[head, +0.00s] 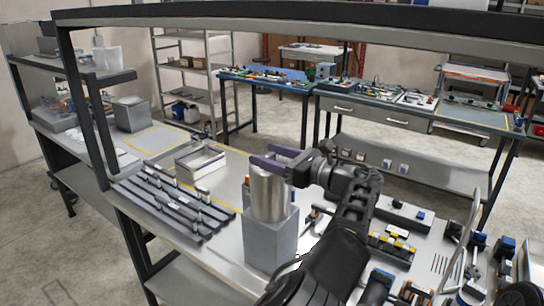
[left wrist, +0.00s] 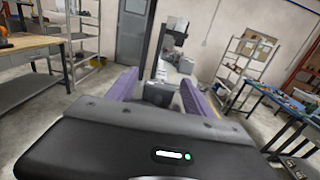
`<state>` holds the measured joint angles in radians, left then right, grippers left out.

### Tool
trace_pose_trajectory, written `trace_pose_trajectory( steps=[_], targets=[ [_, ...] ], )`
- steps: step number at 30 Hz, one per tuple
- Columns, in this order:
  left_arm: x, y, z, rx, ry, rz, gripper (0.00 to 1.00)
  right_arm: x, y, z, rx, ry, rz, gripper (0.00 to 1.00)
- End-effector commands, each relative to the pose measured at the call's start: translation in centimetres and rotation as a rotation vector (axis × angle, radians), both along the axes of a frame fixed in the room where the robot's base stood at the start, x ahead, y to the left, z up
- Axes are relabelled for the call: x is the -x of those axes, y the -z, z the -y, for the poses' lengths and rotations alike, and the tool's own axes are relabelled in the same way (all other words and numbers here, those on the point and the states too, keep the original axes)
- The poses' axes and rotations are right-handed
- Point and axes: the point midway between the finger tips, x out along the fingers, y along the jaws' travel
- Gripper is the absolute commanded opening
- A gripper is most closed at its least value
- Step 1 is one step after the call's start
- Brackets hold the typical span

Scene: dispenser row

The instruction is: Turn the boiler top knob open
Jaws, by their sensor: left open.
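A silver metal cylinder (head: 268,195) stands upright on a grey box-shaped base (head: 271,240) on the bench; I take it for the boiler. My left gripper (head: 264,156) is at the cylinder's top edge in the head view, its purple fingers pointing left and apart. I cannot tell whether it touches the cylinder. No knob can be made out; the fingers and wrist cover part of the top. In the left wrist view, the open fingers (left wrist: 157,88) frame a dark grey block (left wrist: 157,94), and I cannot tell how far off it is. My right gripper does not show.
A low light tray (head: 200,163) and dark slotted rails (head: 170,205) lie left of the boiler. A grey box (head: 130,114) stands farther back. Several small parts crowd the bench right of my arm. A dark frame beam (head: 300,17) crosses above the bench.

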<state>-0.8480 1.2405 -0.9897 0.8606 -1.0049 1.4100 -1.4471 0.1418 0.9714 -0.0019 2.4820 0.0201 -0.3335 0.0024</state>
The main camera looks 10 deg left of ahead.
Motion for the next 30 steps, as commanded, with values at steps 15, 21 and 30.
trace_pose_trajectory(
  steps=[15,21,30],
  targets=[
    [1.6,0.0,4.4,-0.008,0.001,0.001,0.60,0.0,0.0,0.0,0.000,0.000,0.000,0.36],
    [2.3,0.1,5.6,-0.006,-0.012,-0.001,0.60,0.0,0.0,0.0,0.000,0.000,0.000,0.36],
    [2.7,0.0,7.2,-0.003,-0.001,0.000,0.60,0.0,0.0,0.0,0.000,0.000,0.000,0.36]
  ],
)
